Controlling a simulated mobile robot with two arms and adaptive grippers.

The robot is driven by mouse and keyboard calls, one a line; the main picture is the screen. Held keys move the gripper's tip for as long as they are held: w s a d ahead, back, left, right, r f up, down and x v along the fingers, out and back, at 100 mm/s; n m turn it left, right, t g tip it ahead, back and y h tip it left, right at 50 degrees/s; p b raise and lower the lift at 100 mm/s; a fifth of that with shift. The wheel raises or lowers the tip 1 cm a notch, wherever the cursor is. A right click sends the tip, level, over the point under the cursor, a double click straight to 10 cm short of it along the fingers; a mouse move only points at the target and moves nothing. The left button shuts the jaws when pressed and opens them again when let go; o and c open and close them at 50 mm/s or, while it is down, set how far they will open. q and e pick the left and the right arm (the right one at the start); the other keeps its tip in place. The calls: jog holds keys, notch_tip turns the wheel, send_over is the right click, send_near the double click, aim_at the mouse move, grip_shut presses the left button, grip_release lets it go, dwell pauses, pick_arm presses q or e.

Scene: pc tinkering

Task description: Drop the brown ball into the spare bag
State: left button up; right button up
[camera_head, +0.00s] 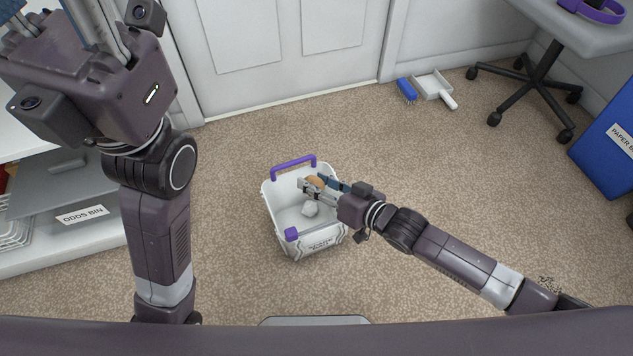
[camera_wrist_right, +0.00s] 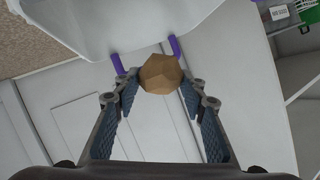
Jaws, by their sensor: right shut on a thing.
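The brown ball (camera_head: 316,182), faceted like crumpled paper, is between the fingertips of my right gripper (camera_head: 313,187). The ball also shows in the right wrist view (camera_wrist_right: 161,74), at the ends of the two blue-padded fingers. A white open container with purple handles (camera_head: 270,215) stands on the carpet; its front lettering is too small to read. My right gripper, shut on the ball, appears over its opening.
A shelf with an odds bin (camera_head: 84,214) is at the left. A blue paper bin (camera_head: 608,140) and a wheeled table base (camera_head: 541,75) are at the right. Carpet around the container is clear.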

jog(key=o, duration=0.9)
jog(key=shift+s+d, duration=0.1)
jog(key=v, duration=1.1)
jog(key=shift+s+d+r, duration=0.15)
jog(key=shift+s+d, duration=0.1)
